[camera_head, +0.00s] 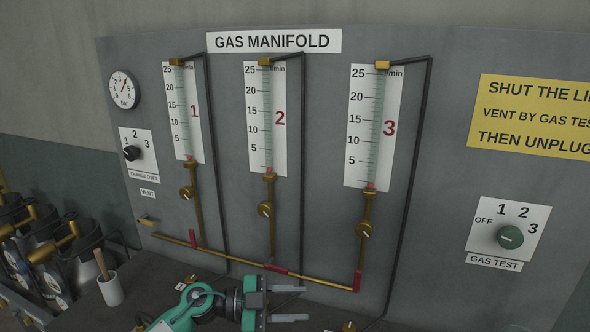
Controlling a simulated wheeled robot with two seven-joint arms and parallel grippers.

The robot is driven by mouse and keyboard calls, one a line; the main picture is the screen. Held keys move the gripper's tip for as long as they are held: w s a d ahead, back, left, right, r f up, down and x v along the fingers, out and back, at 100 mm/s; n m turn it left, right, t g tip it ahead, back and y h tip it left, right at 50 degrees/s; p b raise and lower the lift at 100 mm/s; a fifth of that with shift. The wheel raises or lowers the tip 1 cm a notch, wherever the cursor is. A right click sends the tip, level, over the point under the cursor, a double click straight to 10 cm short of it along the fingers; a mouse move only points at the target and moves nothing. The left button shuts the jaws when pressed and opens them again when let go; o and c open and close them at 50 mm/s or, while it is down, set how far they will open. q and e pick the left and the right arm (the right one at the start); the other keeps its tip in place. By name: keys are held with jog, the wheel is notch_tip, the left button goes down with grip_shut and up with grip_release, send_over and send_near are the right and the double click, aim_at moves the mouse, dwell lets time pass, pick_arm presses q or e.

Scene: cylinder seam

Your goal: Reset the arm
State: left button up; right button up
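My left arm comes in low at the left of centre in the head view. Its gripper (290,303) points right, with two grey fingers apart and nothing seen between them. It is in front of the lower part of the gas manifold panel (320,225), near the brass pipe (325,284) with red sections. I cannot tell whether it touches anything. My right gripper is not in view.
Three flow tubes with brass valves (265,209) stand on the panel. A change-over knob (131,153) is at left, a green gas test knob (510,237) at right. A white cup (111,289) and several cylinders (70,262) stand at lower left.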

pick_arm(q)
jog(key=a+n+t+y, duration=1)
jog(key=a+n+t, duration=0.1)
jog(key=n+t, duration=0.7)
jog(key=s+a+f+n+g+y, duration=0.5)
jog(key=s+a+f+y, duration=0.3)
jog(key=f, duration=0.3)
jog(key=s+a+f+g, duration=0.1)
jog(key=s+f+g, duration=0.25)
jog(key=s, duration=0.35)
jog(key=s+a+f+m+g, duration=0.1)
jog(key=s+f+g, duration=0.25)
jog(key=s, duration=0.35)
jog(key=s+a+f+g, duration=0.2)
jog(key=s+f+g, duration=0.15)
jog(key=s, duration=0.35)
notch_tip(320, 180, down, 31)
jog(key=g, duration=0.1)
jog(key=s+a+f+g, duration=0.1)
jog(key=s+a+f, duration=0.2)
jog(key=s+f, duration=1.6)
jog(key=shift+s+m, duration=0.3)
jog(key=shift+s, duration=0.15)
